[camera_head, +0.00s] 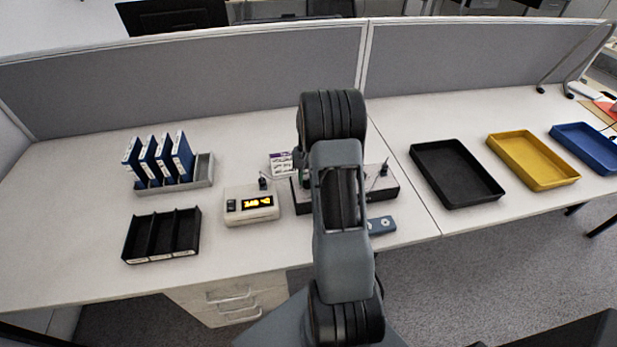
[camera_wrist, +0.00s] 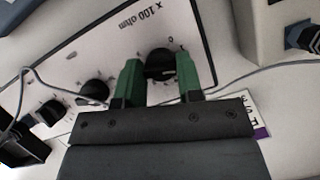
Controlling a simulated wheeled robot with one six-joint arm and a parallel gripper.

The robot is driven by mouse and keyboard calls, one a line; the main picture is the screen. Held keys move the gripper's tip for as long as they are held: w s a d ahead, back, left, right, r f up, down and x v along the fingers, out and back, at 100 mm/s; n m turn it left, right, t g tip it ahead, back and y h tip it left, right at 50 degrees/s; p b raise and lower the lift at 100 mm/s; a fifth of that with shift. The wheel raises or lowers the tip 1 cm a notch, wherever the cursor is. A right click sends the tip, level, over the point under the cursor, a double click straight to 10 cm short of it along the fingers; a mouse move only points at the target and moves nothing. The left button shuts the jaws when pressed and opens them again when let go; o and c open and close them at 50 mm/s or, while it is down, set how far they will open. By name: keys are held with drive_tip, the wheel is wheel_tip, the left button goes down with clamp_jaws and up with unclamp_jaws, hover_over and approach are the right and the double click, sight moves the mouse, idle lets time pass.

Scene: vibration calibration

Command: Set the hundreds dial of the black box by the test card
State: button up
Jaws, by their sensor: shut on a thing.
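The black box (camera_head: 386,190) stands on the desk, mostly hidden behind my arm in the head view. The wrist view shows its pale top panel (camera_wrist: 85,55) with the upside-down label "x 100 ohm" and a row of black knobs. My gripper (camera_wrist: 159,76) has its green fingers shut on the hundreds dial (camera_wrist: 160,60), one on each side of the knob. The dial's pointer setting cannot be read. The test card (camera_head: 281,162), white and purple, lies behind the meter. Its edge shows beside the gripper in the wrist view (camera_wrist: 262,132); its text is unreadable.
Thin leads cross near the knobs.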

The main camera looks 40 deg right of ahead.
drive_tip(key=o, duration=0.9)
drive_tip(key=v, duration=1.3)
drive_tip(key=shift+d+r+p, duration=0.1)
drive_tip(key=shift+r+p, duration=0.2)
drive_tip(key=shift+r, duration=0.1)
drive_tip(key=shift+w, duration=0.1)
